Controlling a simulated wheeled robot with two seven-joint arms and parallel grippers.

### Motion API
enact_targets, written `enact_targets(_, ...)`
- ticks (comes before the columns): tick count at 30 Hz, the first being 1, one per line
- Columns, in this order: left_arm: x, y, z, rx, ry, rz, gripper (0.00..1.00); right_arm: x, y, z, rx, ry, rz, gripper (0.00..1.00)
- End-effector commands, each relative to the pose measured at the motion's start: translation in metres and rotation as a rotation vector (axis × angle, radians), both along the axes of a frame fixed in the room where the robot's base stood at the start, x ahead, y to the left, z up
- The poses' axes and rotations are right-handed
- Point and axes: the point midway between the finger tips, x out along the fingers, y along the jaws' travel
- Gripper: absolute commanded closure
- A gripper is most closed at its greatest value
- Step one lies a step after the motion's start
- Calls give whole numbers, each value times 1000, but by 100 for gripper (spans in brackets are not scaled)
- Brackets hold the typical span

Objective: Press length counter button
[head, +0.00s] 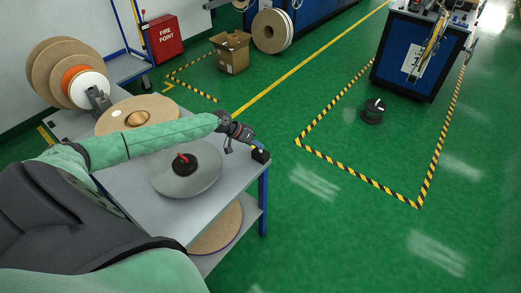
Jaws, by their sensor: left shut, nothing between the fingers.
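A small black box (260,156), which looks like the length counter, sits at the right corner of the grey table (225,190). Its button is too small to make out. My left arm reaches across the table from the left. My left gripper (254,144) is shut and empty, with its tips just above or at the black box. I cannot tell whether they touch it. My right gripper is not in view.
A grey disc with a black and red hub (186,165) and a tan reel (137,116) lie on the table. Several reels (62,62) stand at the back left. A cardboard box (231,52) and a black spool (373,111) stand on the open green floor.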

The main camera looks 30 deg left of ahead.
Motion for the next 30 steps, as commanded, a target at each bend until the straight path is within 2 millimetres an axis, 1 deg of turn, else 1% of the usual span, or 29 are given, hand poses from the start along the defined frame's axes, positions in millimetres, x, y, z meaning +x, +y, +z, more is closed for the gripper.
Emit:
enact_targets(3, 0, 0, 6, 0, 0, 0, 100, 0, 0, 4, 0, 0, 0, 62)
enact_targets(13, 0, 0, 7, 0, 0, 0, 100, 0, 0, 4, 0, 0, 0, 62)
enact_targets(17, 0, 0, 10, 0, 0, 0, 100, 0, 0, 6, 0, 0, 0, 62)
enact_targets(30, 0, 0, 45, 0, -1, -1, 100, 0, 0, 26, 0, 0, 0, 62)
